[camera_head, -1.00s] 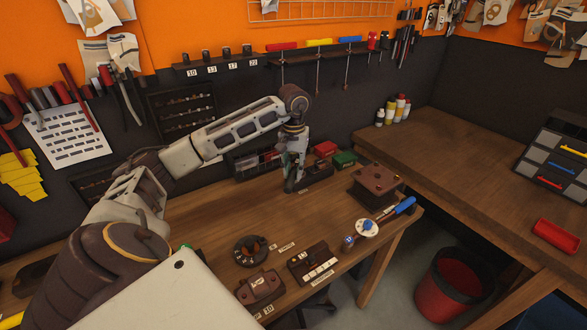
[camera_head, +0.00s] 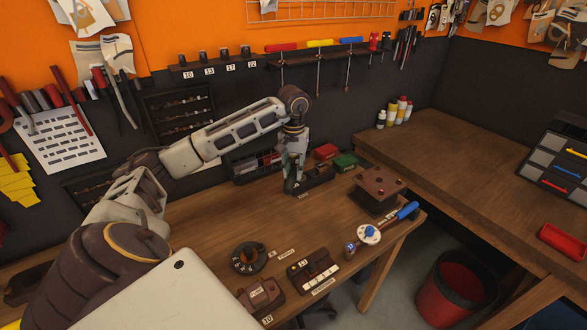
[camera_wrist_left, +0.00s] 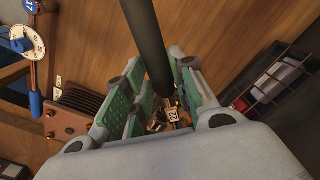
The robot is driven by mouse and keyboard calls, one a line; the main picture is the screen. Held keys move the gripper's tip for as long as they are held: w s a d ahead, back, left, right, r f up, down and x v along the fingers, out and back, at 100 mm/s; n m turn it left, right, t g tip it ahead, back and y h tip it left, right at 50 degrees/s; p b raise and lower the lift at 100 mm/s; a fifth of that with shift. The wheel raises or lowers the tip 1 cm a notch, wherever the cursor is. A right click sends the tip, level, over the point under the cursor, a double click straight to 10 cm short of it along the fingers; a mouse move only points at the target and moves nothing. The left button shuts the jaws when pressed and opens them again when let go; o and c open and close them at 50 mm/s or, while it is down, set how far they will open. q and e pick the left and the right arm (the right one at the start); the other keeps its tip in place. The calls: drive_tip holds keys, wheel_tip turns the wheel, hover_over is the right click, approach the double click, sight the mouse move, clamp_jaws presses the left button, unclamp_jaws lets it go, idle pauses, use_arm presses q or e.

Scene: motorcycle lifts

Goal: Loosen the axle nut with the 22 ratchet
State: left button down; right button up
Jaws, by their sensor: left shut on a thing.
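My left gripper (camera_head: 291,188) is low over the far part of the wooden bench. In the left wrist view its green-padded fingers (camera_wrist_left: 158,108) are shut on a long dark bar (camera_wrist_left: 152,45), which looks like the handle of a ratchet. A small tag reading 22 (camera_wrist_left: 174,115) shows between the fingertips. The far end of the bar is out of that view, and its head is hidden by the fingers. A dark holder (camera_head: 318,177) stands beside the gripper. I cannot make out the axle nut. My right gripper is not in view.
A brown block with red caps (camera_head: 380,190) and a blue-handled tool with a white dial (camera_head: 368,234) lie right of the gripper. Small dark fixtures (camera_head: 314,268) stand at the front. Red and green boxes (camera_head: 345,161) are behind. The right bench (camera_head: 450,160) is largely clear.

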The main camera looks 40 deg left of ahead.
use_arm(q)
drive_tip(key=shift+f+b, duration=1.5)
drive_tip(key=shift+f, duration=1.2)
drive_tip(key=shift+s+f+b, duration=0.1)
drive_tip(key=shift+f+b, duration=0.8)
drive_tip(key=shift+b, duration=0.15)
idle(1.7)
drive_tip(key=shift+d, duration=0.1)
drive_tip(key=w+d+n+p, duration=0.1)
drive_tip(key=w+d+n, duration=0.1)
drive_tip(key=shift+w+d+n, duration=0.1)
drive_tip(key=shift+d+n, duration=0.3)
idle(0.5)
drive_tip(key=shift+w+d+n+p, duration=0.45)
drive_tip(key=shift+w+d+n, duration=0.75)
drive_tip(key=shift+w+n, duration=0.25)
